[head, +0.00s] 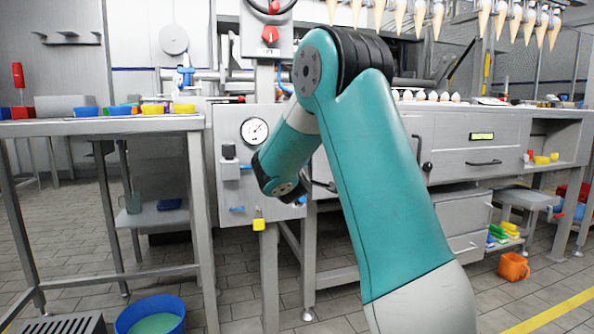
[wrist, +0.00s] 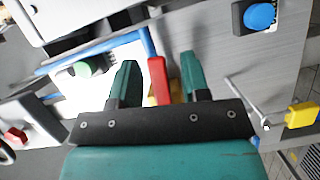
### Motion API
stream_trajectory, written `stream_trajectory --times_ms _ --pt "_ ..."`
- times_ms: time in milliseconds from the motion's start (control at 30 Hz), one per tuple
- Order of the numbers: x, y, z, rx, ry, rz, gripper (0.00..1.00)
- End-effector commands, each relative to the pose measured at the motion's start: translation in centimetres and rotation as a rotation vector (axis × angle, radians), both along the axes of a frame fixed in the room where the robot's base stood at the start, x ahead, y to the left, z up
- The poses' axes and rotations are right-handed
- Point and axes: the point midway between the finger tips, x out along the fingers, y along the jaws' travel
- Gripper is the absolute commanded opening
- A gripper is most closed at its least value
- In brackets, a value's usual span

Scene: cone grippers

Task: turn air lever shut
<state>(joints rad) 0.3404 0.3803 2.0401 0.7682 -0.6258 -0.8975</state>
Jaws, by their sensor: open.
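A red lever handle (wrist: 159,80) stands near the end of a blue pipe (wrist: 148,42) in the wrist view; it appears to be the air lever. My gripper (wrist: 157,72) is open, with one green finger on each side of the red handle. The left finger and the right finger both show a gap to the handle. I cannot tell how deep the handle sits between them. In the head view my teal arm reaches to the grey cabinet (head: 231,190), and the red handle and my fingertips are hidden.
A pressure gauge (head: 254,131) and a yellow padlock (head: 259,224) are on the cabinet. A steel table (head: 100,126) stands at the left.

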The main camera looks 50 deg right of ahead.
Motion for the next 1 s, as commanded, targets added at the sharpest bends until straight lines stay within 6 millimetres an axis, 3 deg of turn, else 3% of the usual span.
stream_trajectory --times_ms 67,233,667,1000 --pt "0.0 0.0 0.0 0.000 0.000 0.000 0.38" --pt "0.0 0.0 0.0 0.000 0.000 0.000 0.00" --pt "0.0 0.1 -0.2 0.055 -0.032 0.000 0.00" --pt "0.2 0.4 -1.2 0.271 -0.164 0.000 0.00"
